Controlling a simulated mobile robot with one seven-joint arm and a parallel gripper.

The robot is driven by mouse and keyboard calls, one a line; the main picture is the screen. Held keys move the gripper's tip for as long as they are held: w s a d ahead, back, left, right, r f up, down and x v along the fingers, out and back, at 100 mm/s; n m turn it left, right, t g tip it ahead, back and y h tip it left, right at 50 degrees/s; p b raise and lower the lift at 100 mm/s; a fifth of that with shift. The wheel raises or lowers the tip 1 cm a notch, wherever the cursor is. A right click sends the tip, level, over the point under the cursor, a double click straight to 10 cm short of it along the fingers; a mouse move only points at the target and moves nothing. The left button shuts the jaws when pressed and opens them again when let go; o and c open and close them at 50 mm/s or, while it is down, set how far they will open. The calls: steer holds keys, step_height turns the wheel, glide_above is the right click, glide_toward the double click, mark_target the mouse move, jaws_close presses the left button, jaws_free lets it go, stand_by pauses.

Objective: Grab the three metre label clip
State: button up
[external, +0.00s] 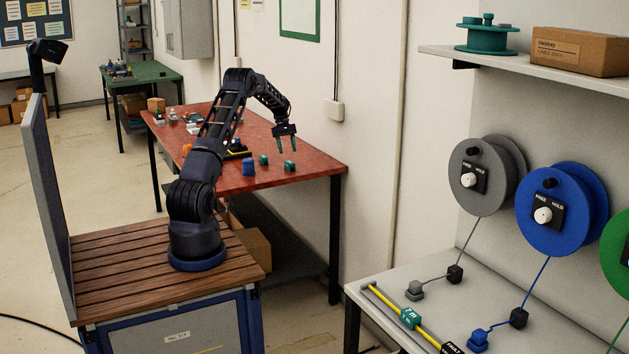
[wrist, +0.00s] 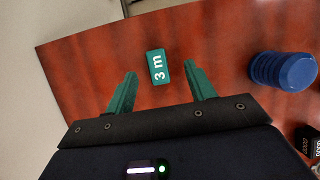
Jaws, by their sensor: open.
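The three metre label clip (wrist: 158,66) is a small green block marked "3 m" in white, lying on the red table. In the wrist view it sits ahead of my gripper (wrist: 158,80), between the lines of the two green fingers and a little past their tips. My gripper is open and empty. In the external view my gripper (external: 286,145) hangs above the red table. Two small green blocks lie below it there, one on the left (external: 264,160) and one on the right (external: 290,166); their markings are too small to read.
A blue ribbed cylinder (wrist: 284,70) stands on the red table (wrist: 222,48) right of the clip. It also shows in the external view (external: 249,167). A black item (wrist: 310,140) lies at the right edge of the wrist view. A wall stands beyond the table.

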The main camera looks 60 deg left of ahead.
mark_target(291, 163)
steer(key=shift+w+x, duration=0.2)
steer(key=shift+x, duration=1.9)
steer(key=shift+w+x, duration=0.2)
steer(key=shift+x, duration=1.9)
steer(key=shift+a, duration=0.1)
steer(key=shift+c, duration=0.2)
steer(key=c, duration=1)
